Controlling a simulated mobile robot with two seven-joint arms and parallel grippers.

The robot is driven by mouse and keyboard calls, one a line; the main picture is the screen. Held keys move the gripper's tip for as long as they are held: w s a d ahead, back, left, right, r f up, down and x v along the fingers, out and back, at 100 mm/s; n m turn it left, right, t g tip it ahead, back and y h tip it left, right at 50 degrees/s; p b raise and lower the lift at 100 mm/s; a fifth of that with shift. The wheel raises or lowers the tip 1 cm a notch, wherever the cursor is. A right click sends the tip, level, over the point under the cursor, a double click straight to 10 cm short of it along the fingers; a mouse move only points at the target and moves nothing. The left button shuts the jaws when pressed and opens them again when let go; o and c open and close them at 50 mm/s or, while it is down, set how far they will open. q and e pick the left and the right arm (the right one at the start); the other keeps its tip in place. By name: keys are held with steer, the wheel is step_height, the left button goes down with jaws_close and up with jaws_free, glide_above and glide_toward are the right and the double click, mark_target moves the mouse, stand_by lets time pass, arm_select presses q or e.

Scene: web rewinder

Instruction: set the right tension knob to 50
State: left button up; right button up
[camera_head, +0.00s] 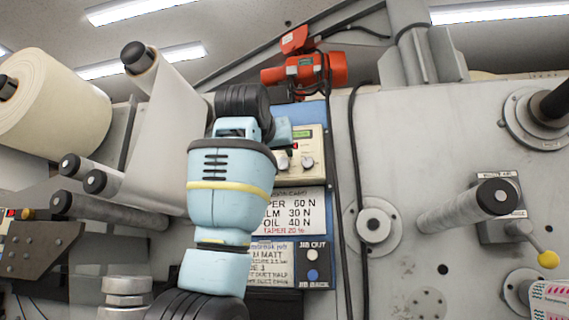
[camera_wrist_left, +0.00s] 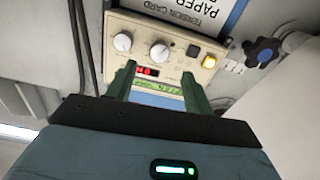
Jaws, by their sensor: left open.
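The right tension knob (camera_head: 307,162) is a pale round knob on the cream control panel, under a small green display (camera_head: 303,134). In the left wrist view the panel is upside down, so this knob (camera_wrist_left: 122,41) is on the left and the other knob (camera_wrist_left: 160,52) is nearer the middle. My left gripper (camera_wrist_left: 158,70) is open and empty, its green fingers pointing at the panel over the display side. Neither finger is seen around a knob. In the head view my left arm hides the panel's left part. The knob settings are too small to read. My right gripper is not in view.
Black cables (camera_head: 334,150) hang just right of the panel. A red motor unit (camera_head: 304,70) is above. A dark star-shaped handle (camera_wrist_left: 262,52) shows in the wrist view.

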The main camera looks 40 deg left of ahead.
mark_target(282, 164)
arm_select(q)
steer(key=x, duration=0.6)
steer(key=shift+r+p, duration=0.15)
steer(key=shift+p, duration=0.2)
steer(key=shift+x, duration=0.85)
steer(key=c, duration=1)
steer(key=shift+o, duration=0.2)
